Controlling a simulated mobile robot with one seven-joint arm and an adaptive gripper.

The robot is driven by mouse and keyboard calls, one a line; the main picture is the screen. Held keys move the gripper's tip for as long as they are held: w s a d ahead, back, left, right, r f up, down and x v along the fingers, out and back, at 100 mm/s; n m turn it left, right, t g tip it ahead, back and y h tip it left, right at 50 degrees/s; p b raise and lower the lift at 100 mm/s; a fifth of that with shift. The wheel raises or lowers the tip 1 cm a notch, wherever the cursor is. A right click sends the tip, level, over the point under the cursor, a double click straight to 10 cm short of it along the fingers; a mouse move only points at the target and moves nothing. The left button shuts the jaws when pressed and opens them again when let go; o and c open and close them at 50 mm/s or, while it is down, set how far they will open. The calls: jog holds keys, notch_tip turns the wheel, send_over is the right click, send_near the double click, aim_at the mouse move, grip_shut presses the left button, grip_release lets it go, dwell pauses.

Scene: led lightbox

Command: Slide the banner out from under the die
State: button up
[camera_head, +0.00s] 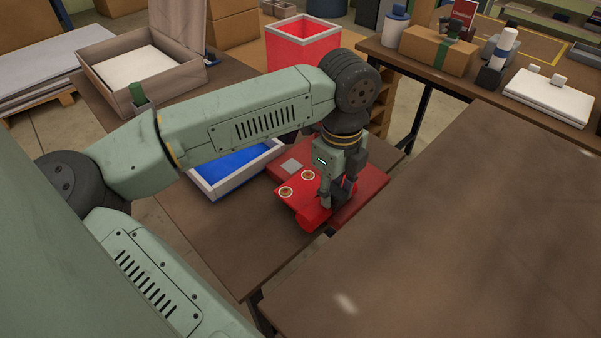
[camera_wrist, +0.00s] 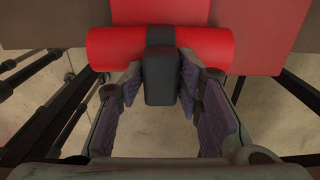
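The red banner (camera_head: 298,197) lies at the table's front edge, with a rolled red end beside my gripper. In the wrist view this roll (camera_wrist: 108,48) runs across the top, with a black block (camera_wrist: 160,80) at its middle. My gripper (camera_head: 336,198) points down over the edge. In the wrist view my gripper (camera_wrist: 168,100) has its fingers spread, one on each side of the black block; I cannot tell whether they touch it. I cannot tell which part is the die.
A darker red slab (camera_head: 367,184) extends to the right behind my gripper. A blue tray with white rims (camera_head: 243,178) stands on the left, and a red bin (camera_head: 303,48) behind. A bare brown table (camera_head: 470,220) fills the right, across a narrow gap.

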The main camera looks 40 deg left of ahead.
jog(key=o, duration=0.3)
jog(key=shift+d+f, duration=0.25)
jog(key=shift+f, duration=0.15)
jog(key=shift+r, duration=0.15)
jog(key=shift+a+r, duration=0.1)
jog(key=shift+r, duration=0.15)
notch_tip(320, 180, up, 12)
jog(key=shift+f, duration=0.2)
